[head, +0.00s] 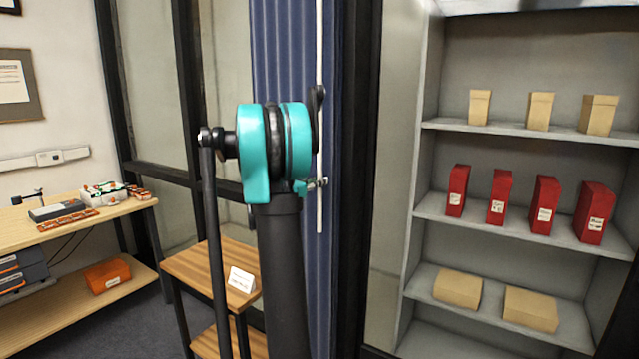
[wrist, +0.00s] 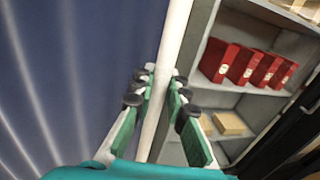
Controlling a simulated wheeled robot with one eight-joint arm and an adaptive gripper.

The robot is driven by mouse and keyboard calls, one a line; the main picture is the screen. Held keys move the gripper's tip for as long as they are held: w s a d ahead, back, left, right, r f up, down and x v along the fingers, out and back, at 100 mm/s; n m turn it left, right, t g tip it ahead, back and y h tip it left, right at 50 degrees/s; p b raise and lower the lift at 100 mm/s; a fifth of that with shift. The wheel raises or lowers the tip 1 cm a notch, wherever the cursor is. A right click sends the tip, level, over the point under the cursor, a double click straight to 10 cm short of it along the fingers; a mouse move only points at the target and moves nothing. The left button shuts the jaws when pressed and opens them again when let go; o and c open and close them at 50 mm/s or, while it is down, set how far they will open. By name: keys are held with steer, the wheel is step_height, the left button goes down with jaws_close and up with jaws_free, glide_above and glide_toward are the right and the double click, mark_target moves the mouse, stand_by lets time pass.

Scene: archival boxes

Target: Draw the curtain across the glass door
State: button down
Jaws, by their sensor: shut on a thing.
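A dark blue pleated curtain (head: 285,50) hangs bunched in a narrow strip in the middle of the head view. It fills the left of the wrist view (wrist: 70,75). A thin white rod (head: 319,60) hangs upright along the curtain's right part. My gripper (head: 317,185) is mostly hidden behind my arm in the head view. In the wrist view my gripper (wrist: 161,76) has its green-padded fingers closed on either side of the white rod (wrist: 174,40). Black-framed glass (head: 150,75) stands left of the curtain; I cannot tell which pane is the door.
A grey shelf unit (head: 415,200) with red boxes (head: 545,200) and tan boxes stands at the right. A small wooden stand (head: 195,268) with a white card (head: 241,280) is left of my arm. A workbench (head: 90,218) with tools stands at far left.

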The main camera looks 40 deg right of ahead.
steer(key=s+d, duration=1.3)
steer(key=s, duration=2)
steer(key=s+d, duration=1.4)
steer(key=s, duration=1.9)
steer(key=s+d, duration=1.4)
steer(key=s, duration=1.9)
steer(key=shift+s, duration=0.15)
steer(key=shift+s, duration=0.1)
steer(key=c, duration=1.5)
jaws_free()
steer(key=a, duration=0.4)
steer(key=s+a, duration=0.1)
steer(key=a, duration=0.3)
steer(key=s+a, duration=0.1)
steer(key=a, duration=0.2)
steer(key=shift+s+a, duration=0.1)
steer(key=shift+a, duration=0.3)
